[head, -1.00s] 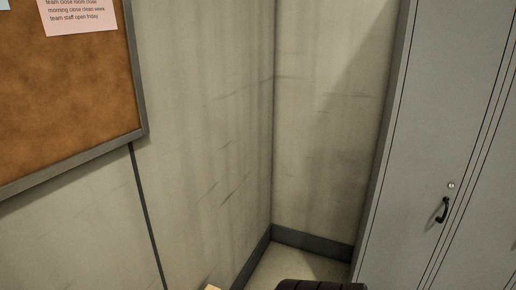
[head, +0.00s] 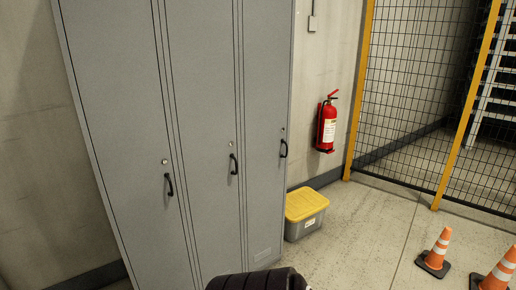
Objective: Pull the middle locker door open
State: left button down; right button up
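A grey locker bank with three tall doors stands at the left and centre of the head view. The middle locker door (head: 200,90) is shut, with a black handle (head: 234,164) near its right edge and a small round lock above it. The left door (head: 115,110) and the right door (head: 265,80) are also shut, each with a black handle. Neither of my grippers shows in the view.
A grey bin with a yellow lid (head: 306,205) stands on the floor right of the lockers. A red fire extinguisher (head: 327,125) hangs on the wall. A yellow-framed mesh fence (head: 415,100) and orange cones (head: 438,250) are at the right. Floor between bin and cones is clear.

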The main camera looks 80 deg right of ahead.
aim_at(200, 37)
jog(key=i+z, duration=0.1)
jog(key=z, duration=2.3)
